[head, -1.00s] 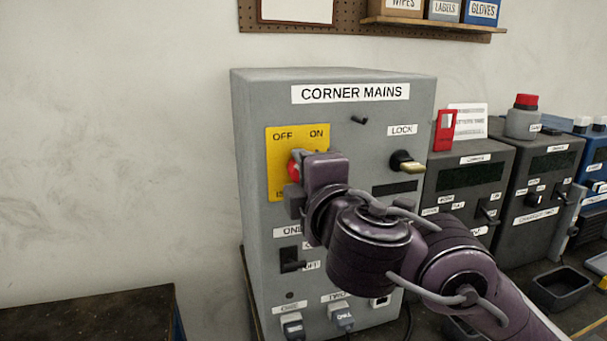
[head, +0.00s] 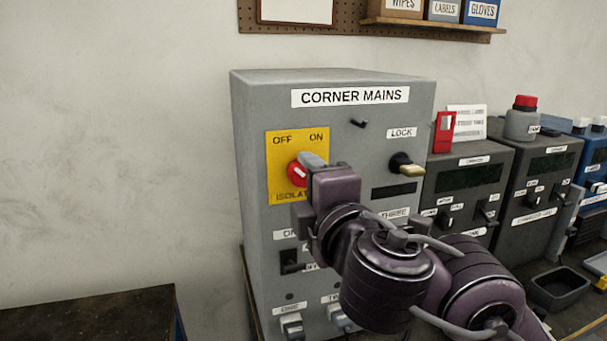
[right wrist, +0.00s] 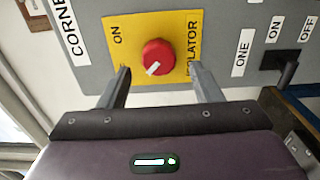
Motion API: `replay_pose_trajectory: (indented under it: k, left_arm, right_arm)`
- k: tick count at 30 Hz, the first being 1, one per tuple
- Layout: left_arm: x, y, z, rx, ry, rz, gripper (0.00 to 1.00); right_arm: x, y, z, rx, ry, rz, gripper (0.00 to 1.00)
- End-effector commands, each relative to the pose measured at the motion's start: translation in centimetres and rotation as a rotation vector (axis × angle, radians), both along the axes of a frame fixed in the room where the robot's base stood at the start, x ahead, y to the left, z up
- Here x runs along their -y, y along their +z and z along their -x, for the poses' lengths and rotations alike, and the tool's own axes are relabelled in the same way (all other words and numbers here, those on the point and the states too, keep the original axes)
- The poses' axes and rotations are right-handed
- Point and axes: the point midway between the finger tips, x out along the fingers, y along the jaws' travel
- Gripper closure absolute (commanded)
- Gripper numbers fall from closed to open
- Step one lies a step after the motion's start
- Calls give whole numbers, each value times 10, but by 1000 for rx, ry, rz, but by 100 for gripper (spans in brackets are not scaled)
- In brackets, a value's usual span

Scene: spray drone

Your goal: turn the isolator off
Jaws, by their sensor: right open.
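The isolator is a red round knob (head: 296,173) on a yellow plate (head: 277,151) marked OFF at upper left and ON at upper right, on the grey CORNER MAINS cabinet (head: 335,123). In the right wrist view the knob (right wrist: 158,55) carries a white mark toward the picture's lower left, the OFF side; the OFF label is hidden there. My right gripper (head: 303,186) is open just in front of the plate. In the right wrist view its two fingers (right wrist: 161,72) stand wide apart, short of the knob, with nothing between them. My left gripper is not in view.
A LOCK switch (head: 406,166) sits right of the plate. Black switches (head: 290,262) and plugs (head: 292,326) are lower on the cabinet, partly behind my arm. Dark charger units (head: 470,180) stand at right. The wall at left is clear above a dark bench (head: 85,312).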

Motion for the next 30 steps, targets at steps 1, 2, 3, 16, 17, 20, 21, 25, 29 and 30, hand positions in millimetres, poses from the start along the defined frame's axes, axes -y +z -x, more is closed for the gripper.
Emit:
replay_pose_trajectory:
  k: [1, 2, 3, 16, 17, 20, 21, 25, 29, 30]
  left_arm:
    - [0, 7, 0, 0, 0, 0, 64]
    - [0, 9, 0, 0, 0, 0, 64]
    - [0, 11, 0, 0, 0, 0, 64]
    - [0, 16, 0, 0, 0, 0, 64]
    - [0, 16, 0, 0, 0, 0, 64]
    - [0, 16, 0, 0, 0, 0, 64]
    - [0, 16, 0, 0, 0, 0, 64]
    - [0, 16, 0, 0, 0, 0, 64]
    - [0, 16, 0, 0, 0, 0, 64]
    - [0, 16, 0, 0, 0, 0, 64]
  right_arm:
    - [2, 2, 9, -4, 3, -1, 41]
    - [4, 3, 13, -3, 2, -2, 41]
    - [6, 2, 20, -3, 2, -1, 41]
    - [14, 0, 43, -1, -1, 1, 41]
    - [14, 0, 43, -1, -1, 1, 41]
    - [14, 0, 42, -1, -1, 0, 41]
    - [14, -2, 42, -7, -1, -4, 41]
    - [19, -20, 38, -80, -15, -72, 41]
    - [34, -63, 32, -253, -69, -234, 41]
    - [40, -81, 31, -318, -97, -296, 41]
